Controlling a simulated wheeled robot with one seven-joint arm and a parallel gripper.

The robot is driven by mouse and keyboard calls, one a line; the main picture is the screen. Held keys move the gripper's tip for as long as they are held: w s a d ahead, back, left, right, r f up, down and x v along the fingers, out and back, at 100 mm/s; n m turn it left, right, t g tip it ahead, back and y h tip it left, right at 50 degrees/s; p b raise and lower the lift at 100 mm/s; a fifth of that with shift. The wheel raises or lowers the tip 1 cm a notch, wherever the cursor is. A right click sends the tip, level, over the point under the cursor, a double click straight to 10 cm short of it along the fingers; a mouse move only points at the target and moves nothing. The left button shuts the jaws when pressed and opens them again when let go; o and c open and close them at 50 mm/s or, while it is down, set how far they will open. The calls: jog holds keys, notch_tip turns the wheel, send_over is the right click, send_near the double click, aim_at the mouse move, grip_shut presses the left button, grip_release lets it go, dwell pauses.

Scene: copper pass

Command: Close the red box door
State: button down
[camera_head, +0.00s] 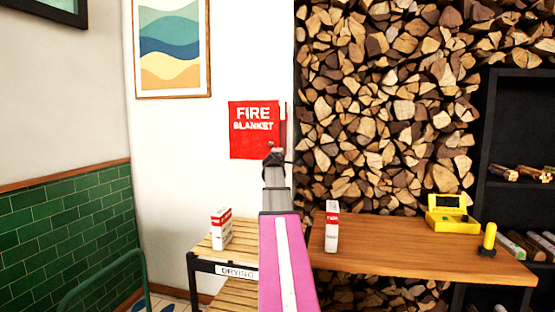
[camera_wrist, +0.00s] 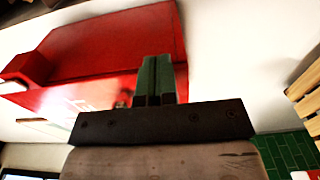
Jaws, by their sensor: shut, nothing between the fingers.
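The red box (camera_head: 256,118) hangs on the white wall, its front lettered FIRE BLANKET in white. A narrow strip shows along its right edge; how far its door stands open I cannot tell. In the wrist view the red box (camera_wrist: 112,42) fills the upper left, with a red block jutting at its left and part of the white lettering below. My gripper (camera_head: 274,157) is at the lower right part of the box in the head view. Its fingertips (camera_wrist: 158,62) are together and empty, overlapping the red surface in the wrist view; contact is unclear.
A slatted drying rack (camera_head: 240,238) and a wooden counter (camera_head: 420,245) stand below. Small red-and-white cartons (camera_head: 221,229) (camera_head: 332,228) stand on them. A yellow case (camera_head: 452,215) is on the counter. Stacked firewood (camera_head: 390,100) fills the wall at right. A framed picture (camera_head: 173,50) hangs left.

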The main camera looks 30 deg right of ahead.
jog(key=shift+w+d+r, duration=0.1)
jog(key=shift+w+d, duration=0.15)
jog(key=shift+w, duration=0.05)
dwell(0.4)
jog(key=s+a, duration=0.3)
jog(key=s, duration=1)
jog(key=shift+s, duration=0.25)
jog(key=a+f+m+g+y, duration=0.2)
jog(key=a+f, duration=0.5)
jog(key=f, duration=0.3)
jog(key=w+a+f+m+g+y, duration=0.1)
jog(key=a+f+y, duration=0.1)
jog(key=a+f, duration=0.65)
jog(key=a+f+m+g+y, duration=0.25)
jog(key=a+f, duration=0.25)
jog(key=f, duration=0.7)
jog(key=s+a+f+m+g+y, duration=0.2)
jog(key=s+a+f+g, duration=0.2)
jog(key=s+a+f, duration=0.4)
jog(key=s+a+f+m+g+y, duration=0.2)
jog(key=s+a+f, duration=0.6)
jog(key=a+f, duration=0.7)
jog(key=shift+s+a+f+g+y, duration=0.15)
jog(key=shift+s+a+g+y, duration=0.25)
jog(key=shift+a+g+y, duration=0.45)
